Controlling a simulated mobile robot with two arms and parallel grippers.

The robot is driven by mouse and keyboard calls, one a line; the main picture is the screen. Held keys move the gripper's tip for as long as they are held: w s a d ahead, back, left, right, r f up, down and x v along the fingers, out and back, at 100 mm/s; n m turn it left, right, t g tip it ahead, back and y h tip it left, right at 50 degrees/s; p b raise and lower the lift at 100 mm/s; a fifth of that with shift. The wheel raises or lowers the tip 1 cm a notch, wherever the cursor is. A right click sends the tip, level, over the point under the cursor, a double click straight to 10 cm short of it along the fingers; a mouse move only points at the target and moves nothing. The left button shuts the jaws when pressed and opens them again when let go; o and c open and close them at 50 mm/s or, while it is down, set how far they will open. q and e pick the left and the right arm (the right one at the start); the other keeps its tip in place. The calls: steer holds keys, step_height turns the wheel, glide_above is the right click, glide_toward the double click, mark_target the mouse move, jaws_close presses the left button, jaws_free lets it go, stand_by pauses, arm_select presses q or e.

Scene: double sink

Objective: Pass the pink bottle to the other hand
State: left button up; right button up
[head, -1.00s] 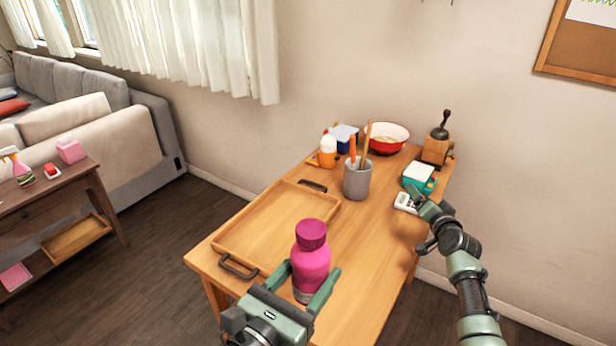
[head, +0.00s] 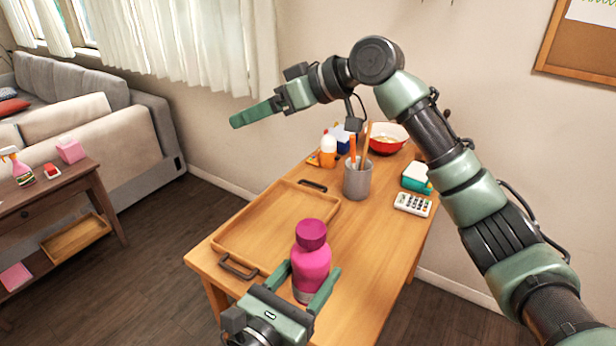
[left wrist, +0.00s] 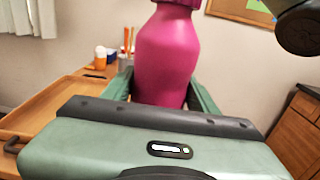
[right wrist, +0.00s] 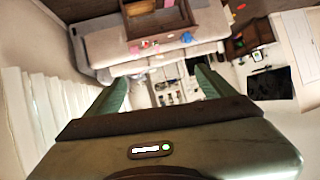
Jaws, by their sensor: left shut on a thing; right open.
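The pink bottle (head: 311,262) has a darker magenta cap and stands upright between the fingers of my left gripper (head: 302,284), at the near part of the wooden table. My left gripper is shut on its body. The pink bottle (left wrist: 166,55) also fills the middle of the left wrist view, its cap top cut off. My right gripper (head: 252,114) is raised above the back of the table, up and left of the bottle, pointing left. It is open and empty; in the right wrist view its fingers (right wrist: 157,90) are apart with only the room between them.
The wooden table (head: 365,265) holds a wooden tray (head: 265,232), a grey cup (head: 357,180) with pencils, a red bowl (head: 385,138), an orange-and-white bottle (head: 328,151) and a calculator (head: 412,204). A side table (head: 45,193) and sofa (head: 110,130) are at left.

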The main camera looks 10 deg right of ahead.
steer(key=s+a+n+g+h, duration=0.1)
steer(key=s+a+n+g, duration=0.15)
steer(key=s, duration=0.35)
steer(key=n+g+h, duration=0.3)
steer(key=n+h, duration=0.3)
steer(key=h, duration=0.4)
glide_above(308, 230)
steer(key=shift+w+a+f, duration=0.2)
steer(key=shift+a+f, duration=0.05)
steer(key=shift+f, duration=0.4)
steer(key=shift+s+d+f, duration=0.1)
steer(key=shift+s+d, duration=0.05)
steer(key=shift+d, duration=0.1)
step_height(308, 230, down, 12)
steer(key=shift+r, duration=0.1)
steer(key=c, duration=1.1)
arm_select(q)
steer(key=o, duration=1.5)
steer(key=shift+c, duration=0.2)
arm_select(e)
steer(key=c, duration=0.5)
